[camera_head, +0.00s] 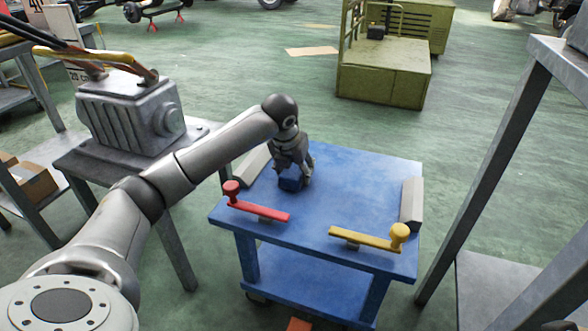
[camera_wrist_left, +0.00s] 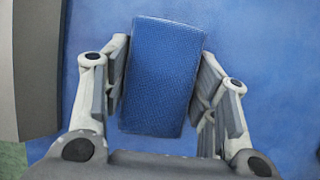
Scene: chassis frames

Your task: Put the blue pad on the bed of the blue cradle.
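The blue pad (camera_wrist_left: 162,75) is a textured block between the two fingers of my left gripper (camera_wrist_left: 163,88) in the left wrist view. The fingers lie along both its long sides and look shut on it. In the head view my left gripper (camera_head: 291,176) points down over the back left of a blue cart top, with the pad (camera_head: 290,184) at its fingertips. I cannot tell whether the pad touches the surface. The blue cart (camera_head: 345,185) is the only blue structure that could be the cradle. My right gripper is out of view.
A red handle (camera_head: 258,208) and a yellow handle (camera_head: 370,239) lie along the cart's front edge. Grey blocks stand at its left (camera_head: 253,164) and right (camera_head: 412,203) sides. The cart's middle is clear. A grey frame (camera_head: 490,180) stands to the right.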

